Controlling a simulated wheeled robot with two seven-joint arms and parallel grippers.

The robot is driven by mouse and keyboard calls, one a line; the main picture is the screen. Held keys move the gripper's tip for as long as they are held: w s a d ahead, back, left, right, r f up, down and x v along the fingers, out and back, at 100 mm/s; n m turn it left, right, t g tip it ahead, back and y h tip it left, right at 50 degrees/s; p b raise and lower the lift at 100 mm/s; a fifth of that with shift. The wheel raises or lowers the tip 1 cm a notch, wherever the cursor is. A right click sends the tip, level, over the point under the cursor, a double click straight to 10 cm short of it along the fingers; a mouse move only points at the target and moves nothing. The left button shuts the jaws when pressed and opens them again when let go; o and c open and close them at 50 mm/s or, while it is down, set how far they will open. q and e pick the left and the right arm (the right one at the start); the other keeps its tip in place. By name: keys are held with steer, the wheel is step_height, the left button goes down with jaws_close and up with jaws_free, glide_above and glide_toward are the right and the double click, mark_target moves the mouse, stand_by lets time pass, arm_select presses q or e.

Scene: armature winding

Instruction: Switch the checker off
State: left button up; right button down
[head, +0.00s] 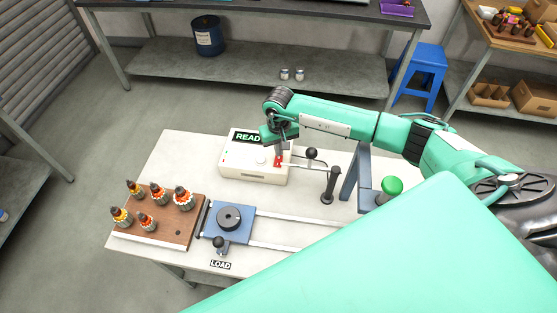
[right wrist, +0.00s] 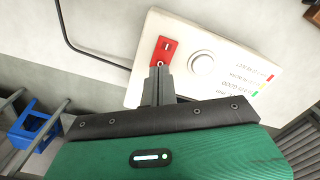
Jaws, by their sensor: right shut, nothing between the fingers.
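The checker (head: 240,172) is a cream box on the white table, with a lit green display reading "READ", its right end hidden behind my arm. A red switch plate (head: 278,162) sits on its right side. The right wrist view shows the checker (right wrist: 225,68) with a round knob and the red switch plate (right wrist: 166,46) with a small toggle. My right gripper (head: 281,150) is shut and empty, pointing down over the red switch. In the right wrist view the closed fingertips (right wrist: 159,68) are at the plate's lower edge; I cannot tell whether they touch. My left gripper is not in view.
A brown board (head: 175,222) with several armatures stands at the table's left. A blue slide fixture (head: 228,222) with a black hub and rails is in front of the checker. A black-knobbed lever (head: 329,186) and a green button (head: 391,186) stand to the right.

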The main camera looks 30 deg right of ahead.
steer(key=shift+f+b, duration=0.95)
steer(key=shift+b, duration=0.05)
stand_by(0.9)
steer(key=shift+r, duration=0.15)
steer(key=shift+r+p, duration=1.05)
steer(key=shift+r, duration=2.35)
